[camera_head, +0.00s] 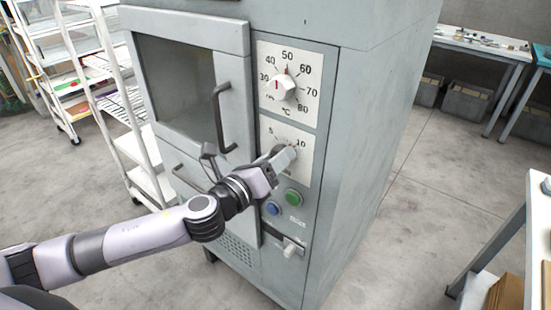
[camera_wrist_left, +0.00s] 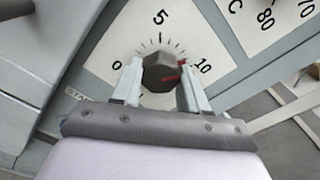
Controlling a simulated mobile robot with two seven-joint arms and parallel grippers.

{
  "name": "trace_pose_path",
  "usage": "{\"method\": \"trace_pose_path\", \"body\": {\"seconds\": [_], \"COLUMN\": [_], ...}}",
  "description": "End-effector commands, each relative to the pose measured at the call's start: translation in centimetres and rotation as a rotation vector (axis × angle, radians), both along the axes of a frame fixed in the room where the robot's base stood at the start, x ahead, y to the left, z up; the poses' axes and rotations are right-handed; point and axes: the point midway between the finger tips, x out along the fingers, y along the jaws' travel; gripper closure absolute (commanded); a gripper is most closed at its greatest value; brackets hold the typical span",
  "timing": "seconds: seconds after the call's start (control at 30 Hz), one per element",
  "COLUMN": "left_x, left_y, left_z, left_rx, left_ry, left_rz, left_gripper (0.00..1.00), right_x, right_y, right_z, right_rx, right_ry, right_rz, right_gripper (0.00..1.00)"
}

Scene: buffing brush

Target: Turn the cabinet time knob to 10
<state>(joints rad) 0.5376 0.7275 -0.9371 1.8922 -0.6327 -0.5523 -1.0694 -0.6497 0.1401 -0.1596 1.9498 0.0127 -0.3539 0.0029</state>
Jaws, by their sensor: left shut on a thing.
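The time knob is a dark, faceted knob (camera_wrist_left: 162,72) on a white dial plate (camera_wrist_left: 120,45) marked 0, 5 and 10. In the left wrist view its red pointer mark lies on the right side, close to the 10 end of the scale. My left gripper (camera_wrist_left: 158,85) has a finger on each side of the knob and is shut on it. In the head view my left gripper (camera_head: 279,157) reaches the time dial (camera_head: 299,137) on the grey cabinet (camera_head: 365,130) and hides the knob. My right gripper is not in view.
Above is the temperature dial (camera_head: 305,65) with a white knob (camera_head: 284,87). Below are a green button (camera_head: 293,198), a blue button (camera_head: 272,208) and a lever switch (camera_head: 291,249). The cabinet door has a dark handle (camera_head: 222,118). A shelf rack (camera_head: 75,85) stands left.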

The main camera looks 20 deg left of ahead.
Motion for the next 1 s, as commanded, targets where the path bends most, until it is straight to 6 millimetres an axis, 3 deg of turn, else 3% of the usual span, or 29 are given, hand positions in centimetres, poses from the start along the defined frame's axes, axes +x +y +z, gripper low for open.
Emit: {"method": "trace_pose_path", "body": {"seconds": [0.4, 1.0], "left_x": [0.01, 0.0], "left_y": [0.03, 0.02], "left_z": [-0.04, -0.05], "left_rx": [0.212, 0.252], "left_ry": [-0.075, -0.09], "left_rz": [0.0, 0.0], "left_gripper": [0.87, 0.87], "right_x": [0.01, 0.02], "right_y": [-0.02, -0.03], "right_z": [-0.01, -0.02], "right_rx": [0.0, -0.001], "right_ry": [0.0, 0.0], "right_rz": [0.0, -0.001], "right_gripper": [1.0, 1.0]}}
